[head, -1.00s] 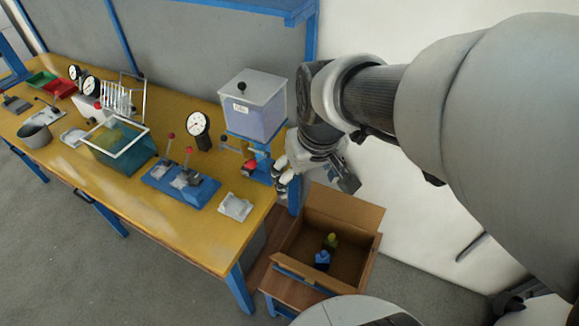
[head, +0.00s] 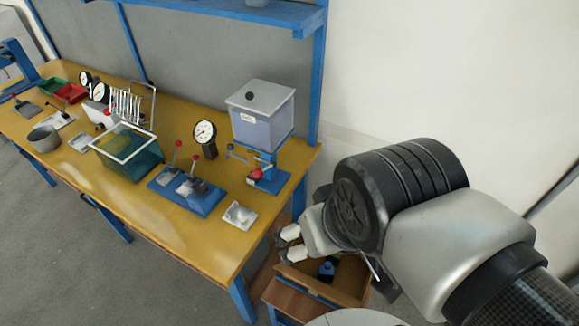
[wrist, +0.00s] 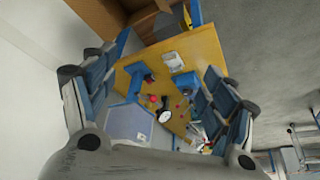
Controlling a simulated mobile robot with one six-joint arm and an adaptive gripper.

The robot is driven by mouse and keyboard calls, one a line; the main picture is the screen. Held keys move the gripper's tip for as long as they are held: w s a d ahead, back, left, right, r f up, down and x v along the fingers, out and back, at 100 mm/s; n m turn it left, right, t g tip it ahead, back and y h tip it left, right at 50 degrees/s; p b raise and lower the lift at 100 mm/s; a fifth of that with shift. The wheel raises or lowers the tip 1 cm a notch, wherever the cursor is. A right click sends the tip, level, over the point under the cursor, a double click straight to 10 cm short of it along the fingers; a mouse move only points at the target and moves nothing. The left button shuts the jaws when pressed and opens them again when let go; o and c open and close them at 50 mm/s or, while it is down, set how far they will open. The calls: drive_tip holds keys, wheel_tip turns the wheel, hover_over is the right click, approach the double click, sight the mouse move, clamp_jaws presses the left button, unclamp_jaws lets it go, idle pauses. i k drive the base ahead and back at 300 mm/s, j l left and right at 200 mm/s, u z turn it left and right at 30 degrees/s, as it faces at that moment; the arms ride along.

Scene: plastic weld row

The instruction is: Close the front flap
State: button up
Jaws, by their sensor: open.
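The open cardboard box (head: 347,291) is low beside the right end of the bench in the head view. My arm covers much of it, including its rear and right flaps. Its near side shows at the lower edge, but I cannot tell the front flap's angle. A blue object (head: 327,270) is inside. My gripper (head: 289,245) is open and empty, with its pale fingertips over the left side of the box, pointing left. In the wrist view, the spread fingers (wrist: 155,65) frame the bench, and brown cardboard shows at the top (wrist: 95,15).
The yellow bench (head: 190,230) with its blue leg stands left of the box. A clear lidded hopper (head: 262,118), a gauge (head: 204,138), a blue lever fixture (head: 185,192) and a water tank (head: 128,150) stand on it. Grey floor is free at front left.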

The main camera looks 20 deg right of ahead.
sight(316, 286)
drive_tip(key=k+j+z, duration=0.3)
drive_tip(key=k, duration=0.8)
drive_tip(key=k+j+z, duration=0.15)
drive_tip(key=k+z, duration=0.15)
drive_tip(key=k, duration=0.8)
drive_tip(key=i+l+u, duration=0.15)
drive_tip(key=i+u, duration=0.2)
drive_tip(key=i+l+u, duration=0.2)
drive_tip(key=i+u, duration=0.15)
